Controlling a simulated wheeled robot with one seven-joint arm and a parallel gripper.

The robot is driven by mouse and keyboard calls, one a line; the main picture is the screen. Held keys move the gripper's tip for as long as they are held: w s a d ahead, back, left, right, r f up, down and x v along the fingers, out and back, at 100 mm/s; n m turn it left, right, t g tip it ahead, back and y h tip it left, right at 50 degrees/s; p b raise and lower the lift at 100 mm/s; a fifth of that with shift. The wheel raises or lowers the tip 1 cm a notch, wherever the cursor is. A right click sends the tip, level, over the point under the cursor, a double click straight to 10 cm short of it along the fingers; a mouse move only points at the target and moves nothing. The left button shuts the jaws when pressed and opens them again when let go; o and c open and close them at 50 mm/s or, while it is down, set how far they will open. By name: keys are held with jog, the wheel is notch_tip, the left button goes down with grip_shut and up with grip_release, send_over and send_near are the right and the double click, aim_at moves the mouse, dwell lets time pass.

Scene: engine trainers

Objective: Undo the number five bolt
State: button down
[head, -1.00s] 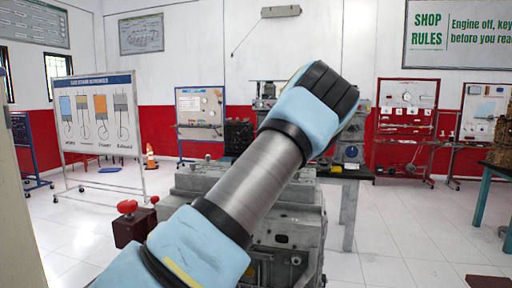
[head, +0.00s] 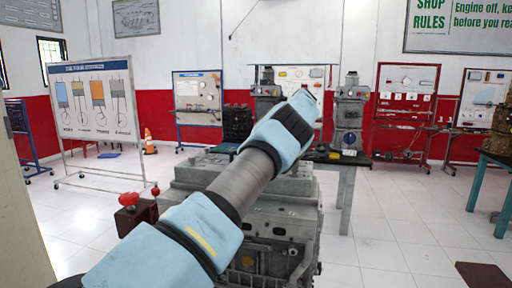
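A grey metal engine block (head: 290,222) stands in front of me, in the middle of the head view. My own blue and silver arm crosses in front of it and hides much of its top and left side. Small bolt-like details show on the block's top and side, but I cannot tell which one is the number five bolt. The end of my arm points up and away, past the block's top. My gripper's fingers do not show clearly, so I cannot tell if they are open or shut.
A dark red box with red knobs (head: 130,200) stands left of the block. A workbench with machines (head: 349,140) is behind it. A whiteboard stand (head: 98,105) is at left, a teal table (head: 497,165) at right. The white tiled floor at right is mostly clear.

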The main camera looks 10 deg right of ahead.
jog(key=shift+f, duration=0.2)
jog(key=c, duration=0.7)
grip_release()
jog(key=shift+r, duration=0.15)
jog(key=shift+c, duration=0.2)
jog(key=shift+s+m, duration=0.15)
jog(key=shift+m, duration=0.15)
